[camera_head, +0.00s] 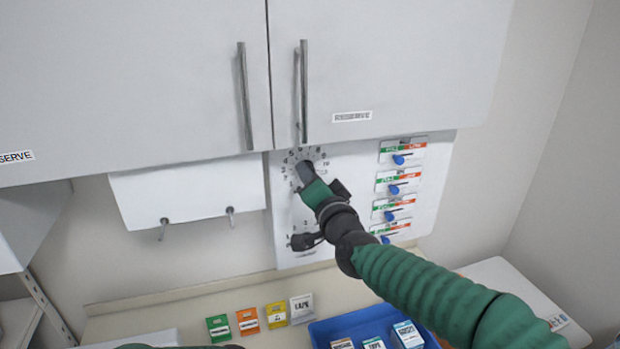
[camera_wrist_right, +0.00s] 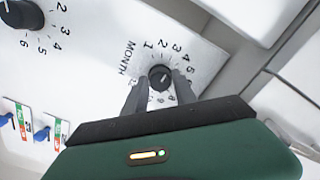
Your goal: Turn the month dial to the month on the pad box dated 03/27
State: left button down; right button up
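The month dial is a dark round knob (camera_wrist_right: 160,77) on a white panel, ringed by numbers, with "MONTH" printed beside it. Its pale mark seems to point toward the upper right in the wrist view, but the number is unclear. My right gripper (camera_wrist_right: 160,84) has a finger on each side of the knob; firm contact does not show. In the head view the right gripper (camera_head: 303,172) covers most of the dial. Small labelled boxes, green (camera_head: 219,328), orange (camera_head: 248,321), yellow (camera_head: 276,314) and white (camera_head: 301,308), stand on the counter. No date is readable. Only slivers of my left arm show at the bottom edge.
A second dial (camera_wrist_right: 22,14) sits lower on the panel. Blue-handled switches (camera_head: 396,190) line the panel's right side. A blue tray (camera_head: 322,333) holds several boxes. Cabinet doors with long handles (camera_head: 304,92) hang just above the dial. A white unit with two hooks (camera_head: 188,192) is left.

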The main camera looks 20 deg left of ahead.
jog(key=o, duration=0.4)
jog(key=shift+w, duration=0.15)
jog(key=shift+o, duration=0.2)
